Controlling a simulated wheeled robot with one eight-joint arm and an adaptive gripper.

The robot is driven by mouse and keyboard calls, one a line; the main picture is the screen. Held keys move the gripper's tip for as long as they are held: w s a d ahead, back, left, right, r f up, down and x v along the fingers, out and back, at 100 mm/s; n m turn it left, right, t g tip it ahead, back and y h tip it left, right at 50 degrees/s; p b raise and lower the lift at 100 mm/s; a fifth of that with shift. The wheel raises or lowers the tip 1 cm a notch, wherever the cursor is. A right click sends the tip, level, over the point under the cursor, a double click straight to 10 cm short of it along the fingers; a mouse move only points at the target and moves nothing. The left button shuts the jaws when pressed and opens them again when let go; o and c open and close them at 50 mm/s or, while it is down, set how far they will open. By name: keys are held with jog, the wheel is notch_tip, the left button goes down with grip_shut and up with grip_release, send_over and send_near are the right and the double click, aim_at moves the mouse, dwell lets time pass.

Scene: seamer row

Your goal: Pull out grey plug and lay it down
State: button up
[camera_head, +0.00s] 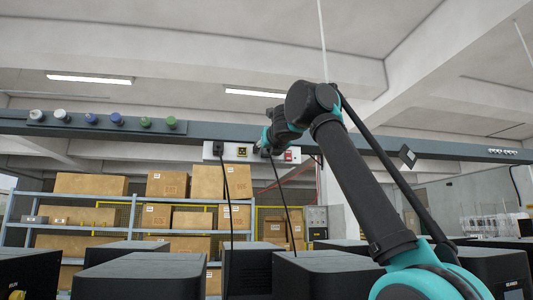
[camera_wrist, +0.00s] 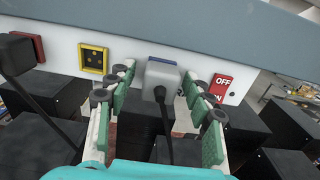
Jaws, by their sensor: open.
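The grey plug (camera_wrist: 161,77) sits in a blue-edged socket on the white panel (camera_wrist: 60,50), its black cord hanging down. My gripper (camera_wrist: 158,88) is open, with its green-padded fingers to the left and right of the plug. Gaps show between the pads and the plug. In the head view my gripper (camera_head: 264,146) is at the white panel (camera_head: 230,152) and hides the plug; a cord hangs below it.
Left of the grey plug are a yellow-framed socket (camera_wrist: 93,58) and a black plug (camera_wrist: 19,52) with its own cord. A red OFF/ON switch (camera_wrist: 221,84) is close on the right. Black boxes (camera_head: 140,275) stand below; shelves with cartons (camera_head: 92,184) are behind.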

jog(key=shift+c, duration=0.5)
grip_shut()
jog(key=shift+s, duration=0.15)
jog(key=shift+v, duration=2.85)
